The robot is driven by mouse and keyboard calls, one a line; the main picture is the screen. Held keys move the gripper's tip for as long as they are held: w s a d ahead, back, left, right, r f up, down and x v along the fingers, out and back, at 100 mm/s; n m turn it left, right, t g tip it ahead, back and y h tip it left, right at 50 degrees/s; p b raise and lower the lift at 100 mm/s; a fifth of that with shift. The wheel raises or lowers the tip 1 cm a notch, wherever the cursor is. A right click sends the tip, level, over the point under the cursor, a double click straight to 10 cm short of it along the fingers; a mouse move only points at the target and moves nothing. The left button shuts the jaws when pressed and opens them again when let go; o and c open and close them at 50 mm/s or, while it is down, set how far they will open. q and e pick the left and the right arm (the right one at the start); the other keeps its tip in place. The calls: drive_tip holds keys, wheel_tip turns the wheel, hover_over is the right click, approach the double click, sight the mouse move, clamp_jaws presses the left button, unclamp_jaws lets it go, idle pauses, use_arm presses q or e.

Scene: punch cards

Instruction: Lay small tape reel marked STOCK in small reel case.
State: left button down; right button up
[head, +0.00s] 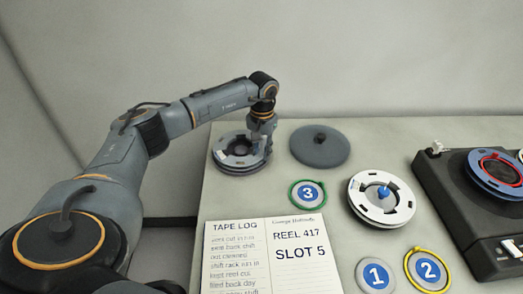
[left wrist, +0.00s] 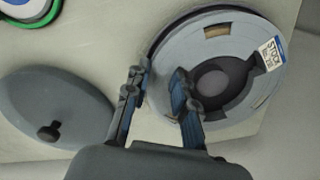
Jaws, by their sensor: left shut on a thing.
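The small grey tape reel (head: 232,160) is at the table's far left corner in the head view. In the left wrist view the reel (left wrist: 180,60) shows a white and blue STOCK label and a dark hub. My left gripper (head: 262,138) reaches down at the reel's right side; in the left wrist view the gripper (left wrist: 158,82) has one finger outside the rim and one inside, shut on the reel's edge. A dark round edge shows beneath the reel, seemingly the small reel case; I cannot tell whether the reel rests fully in it. My right gripper is not in view.
A dark round lid with a knob (head: 320,147) lies right of the reel. Nearby are a green-ringed disc 3 (head: 308,194), a white reel on a blue spindle (head: 381,212), discs 1 (head: 376,275) and 2 (head: 429,270), a tape log (head: 270,256) and a tape machine (head: 455,205).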

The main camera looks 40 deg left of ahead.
use_arm(q)
drive_tip(key=shift+f, duration=0.2)
drive_tip(key=shift+f+b, duration=0.3)
drive_tip(key=shift+b, duration=0.15)
drive_tip(key=shift+f, duration=0.1)
drive_tip(key=c, duration=1)
unclamp_jaws()
drive_tip(key=shift+c, duration=0.2)
drive_tip(key=c, duration=0.4)
drive_tip(key=shift+o, duration=0.2)
drive_tip(key=shift+r+p, duration=2.9)
drive_tip(key=shift+r, duration=1.7)
